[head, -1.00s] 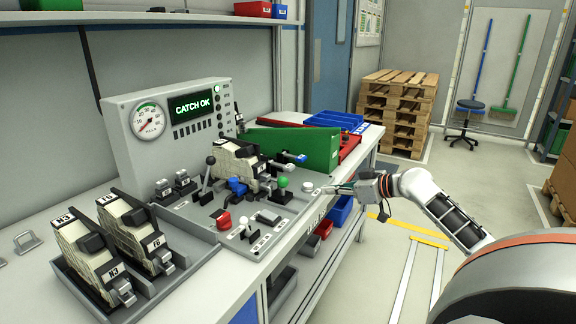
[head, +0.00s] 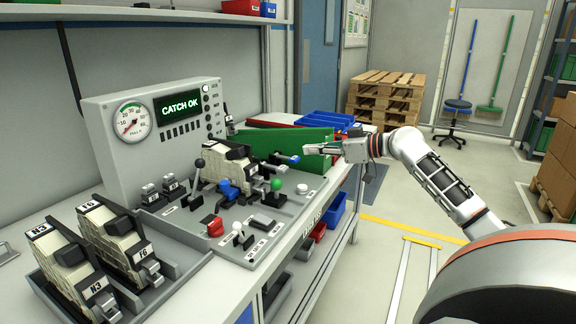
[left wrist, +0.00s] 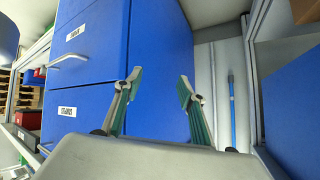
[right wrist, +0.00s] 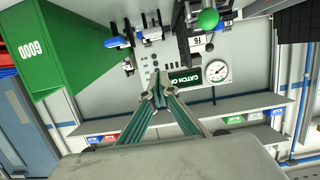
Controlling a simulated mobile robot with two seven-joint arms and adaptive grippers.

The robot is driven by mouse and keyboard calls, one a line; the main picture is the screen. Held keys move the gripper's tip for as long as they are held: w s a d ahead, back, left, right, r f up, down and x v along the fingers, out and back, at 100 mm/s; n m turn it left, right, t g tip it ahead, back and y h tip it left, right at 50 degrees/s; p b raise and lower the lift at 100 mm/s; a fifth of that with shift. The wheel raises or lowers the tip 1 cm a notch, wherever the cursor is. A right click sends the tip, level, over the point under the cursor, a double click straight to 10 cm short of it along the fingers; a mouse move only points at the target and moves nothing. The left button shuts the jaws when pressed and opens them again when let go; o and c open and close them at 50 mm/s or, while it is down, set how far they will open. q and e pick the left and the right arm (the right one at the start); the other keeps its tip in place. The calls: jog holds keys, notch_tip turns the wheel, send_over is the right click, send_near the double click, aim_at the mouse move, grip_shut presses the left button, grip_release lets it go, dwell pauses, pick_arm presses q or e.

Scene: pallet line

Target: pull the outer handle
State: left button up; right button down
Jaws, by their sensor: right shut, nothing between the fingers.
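A cream and black latch unit (head: 224,166) sits in the fixture on the bench. A blue-tipped lever (head: 287,158) sticks out from its right side, and a second blue part (head: 229,189) is at its front. In the right wrist view a blue-tipped handle (right wrist: 117,42) shows at the top. My right gripper (head: 308,150) is shut and empty, just right of the blue-tipped lever and apparently apart from it; its fingertips (right wrist: 158,92) show in the right wrist view. My left gripper (left wrist: 160,84) is open and empty, in front of blue drawers.
A grey console with a gauge (head: 132,121) and a display (head: 178,105) reading "CATCH OK" stands behind. A green box (head: 300,142) is close behind the right gripper. A green-knobbed lever (head: 276,184) stands in front. A tray (head: 178,290) holds two more latch units.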

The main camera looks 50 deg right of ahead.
jog(key=b, duration=0.2)
send_near(274, 167)
jog(key=w+r, duration=0.4)
pick_arm(q)
jog(key=shift+w+d+r+b, duration=0.2)
jog(key=shift+w+d+b, duration=0.15)
jog(key=shift+w, duration=0.15)
jog(key=shift+w+d+r+b, duration=0.2)
jog(key=shift+w+b, duration=0.1)
jog(key=shift+w, duration=0.15)
pick_arm(e)
jog(key=shift+w+a+f, duration=0.1)
jog(key=shift+a+f, duration=0.15)
jog(key=shift+f, duration=0.75)
jog(key=shift+a+f, duration=0.25)
jog(key=shift+f, duration=0.7)
pick_arm(q)
jog(key=shift+s+f, duration=0.1)
jog(key=shift+s, duration=0.05)
pick_arm(e)
jog(key=shift+a, duration=0.1)
